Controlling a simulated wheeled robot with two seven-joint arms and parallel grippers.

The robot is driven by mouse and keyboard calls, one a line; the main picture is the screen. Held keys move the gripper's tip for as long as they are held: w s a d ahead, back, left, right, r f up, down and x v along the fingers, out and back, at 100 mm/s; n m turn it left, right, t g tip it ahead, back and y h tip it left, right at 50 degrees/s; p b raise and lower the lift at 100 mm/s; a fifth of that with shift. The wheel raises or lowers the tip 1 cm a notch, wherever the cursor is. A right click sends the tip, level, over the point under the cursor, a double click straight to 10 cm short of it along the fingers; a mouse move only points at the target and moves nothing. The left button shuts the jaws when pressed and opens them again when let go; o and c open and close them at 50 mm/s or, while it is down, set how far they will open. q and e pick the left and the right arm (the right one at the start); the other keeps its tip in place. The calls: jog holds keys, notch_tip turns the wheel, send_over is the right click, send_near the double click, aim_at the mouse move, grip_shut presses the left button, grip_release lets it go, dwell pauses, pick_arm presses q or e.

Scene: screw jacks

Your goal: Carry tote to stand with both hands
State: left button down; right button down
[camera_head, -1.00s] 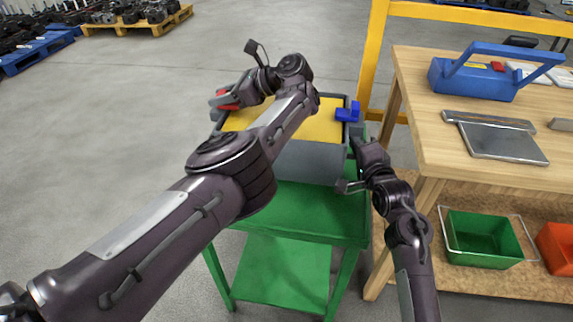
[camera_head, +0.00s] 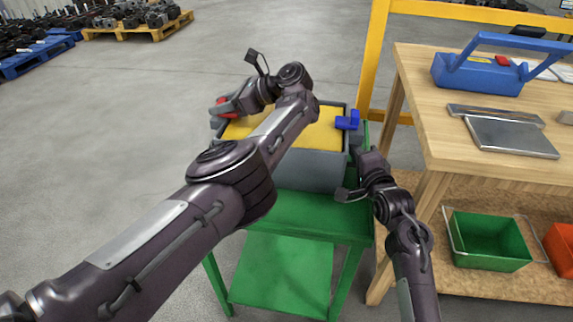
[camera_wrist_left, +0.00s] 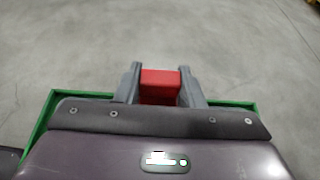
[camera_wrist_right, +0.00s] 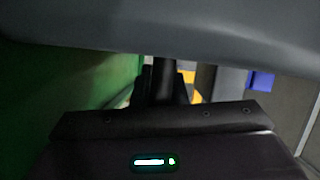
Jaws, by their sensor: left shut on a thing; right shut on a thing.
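The grey tote (camera_head: 312,170) has a yellow top surface inside its rim. It is over the top of the green stand (camera_head: 310,208); whether its underside touches cannot be told. My left gripper (camera_head: 226,106) is shut on a red grip piece at the tote's far left side; the red piece (camera_wrist_left: 160,84) also shows between its grey fingers in the left wrist view. My right gripper (camera_head: 362,152) is at the tote's right side, below a blue piece (camera_head: 348,121) on the rim. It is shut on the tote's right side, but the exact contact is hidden.
A wooden workbench (camera_head: 440,130) stands close to the right, with a blue toolbox (camera_head: 478,75) and metal plates on it. A green bin (camera_head: 488,240) sits on its lower shelf. A yellow rail (camera_head: 371,60) rises behind. The floor left of the stand is clear.

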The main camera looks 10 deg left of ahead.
pick_arm(q)
jog(key=shift+f+b, duration=0.15)
jog(key=shift+b, duration=0.25)
pick_arm(e)
jog(key=shift+a+r, duration=0.1)
pick_arm(q)
jog(key=c, duration=1.2)
grip_release()
jog(key=shift+s+f, duration=0.1)
jog(key=shift+s, duration=0.1)
pick_arm(e)
jog(key=c, duration=1.7)
grip_release()
jog(key=shift+s+f, duration=0.2)
jog(key=shift+f, duration=0.2)
pick_arm(q)
jog(key=shift+o, duration=1.3)
jog(key=shift+s, duration=0.1)
pick_arm(e)
jog(key=shift+o, duration=1.3)
jog(key=shift+s, duration=0.1)
pick_arm(q)
jog(key=v, duration=0.8)
pick_arm(e)
jog(key=shift+s+f, duration=0.1)
jog(key=shift+f, duration=0.15)
jog(key=shift+v, duration=4.05)
jog(key=shift+r, duration=0.25)
